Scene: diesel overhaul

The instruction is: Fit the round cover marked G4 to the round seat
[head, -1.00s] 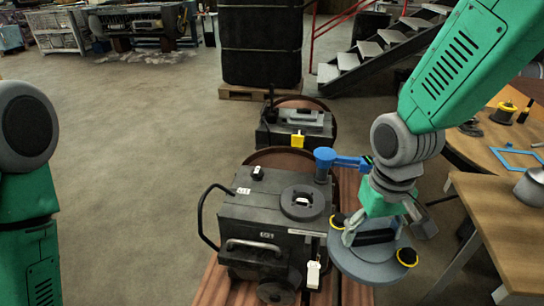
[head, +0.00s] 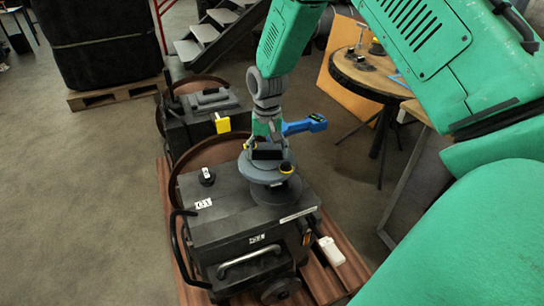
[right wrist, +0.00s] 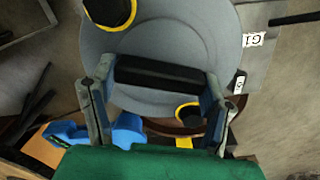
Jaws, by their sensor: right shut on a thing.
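The round cover (head: 262,171) is a grey disc with a black bar handle and black-and-yellow knobs; no G4 mark is legible. My right gripper (head: 267,150) is shut on its handle, which shows between the fingers in the right wrist view (right wrist: 160,76). The cover is over the top of the dark machine box (head: 225,213). The round seat (head: 283,196), a dark ring on that top, is largely hidden beneath the cover. I cannot tell whether the cover touches it. My left gripper is not in view.
A blue object (head: 305,125) shows just right of my gripper; its support is unclear. A black knob (head: 206,177) and a G1 label (head: 203,204) are on the box top. A second machine (head: 203,118) with a yellow tag stands behind. A round table (head: 375,77) stands to the right.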

